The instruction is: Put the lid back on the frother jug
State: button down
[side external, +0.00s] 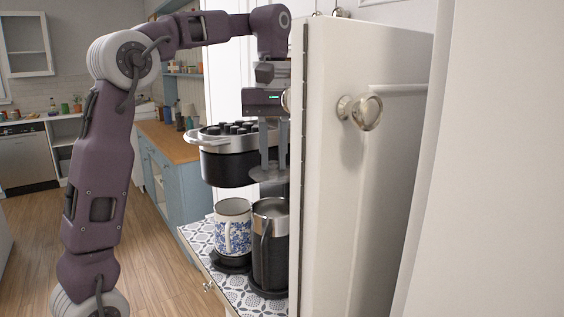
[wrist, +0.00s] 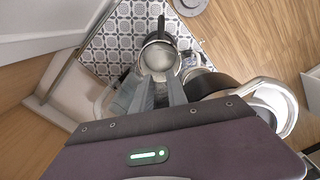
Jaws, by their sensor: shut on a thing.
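My gripper (side external: 269,165) points straight down and is shut on the lid (side external: 268,176), a flat grey disc, in the side view. The lid hangs roughly level above the frother jug (side external: 270,250), with a clear gap between them. The jug is dark with a silvery upper band and a handle, and stands upright on a dark round base. The cabinet edge hides the right side of lid and jug. In the wrist view, my fingers (wrist: 157,82) reach towards a pale round disc; I cannot tell whether it is lid or jug mouth. A dark handle (wrist: 162,25) shows beyond it.
A blue-patterned mug (side external: 233,229) stands left of the jug on the tiled counter (side external: 200,238). A black vessel with a silver rim (side external: 228,164) and several dark pods sits above it, close left of my gripper. A white cabinet (side external: 350,180) stands close on the right.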

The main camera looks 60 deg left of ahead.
jog(key=shift+f, duration=3)
jog(key=shift+f, duration=0.15)
jog(key=c, duration=1.2)
grip_release()
jog(key=shift+c, duration=0.2)
jog(key=o, duration=0.5)
jog(key=shift+r, duration=3.55)
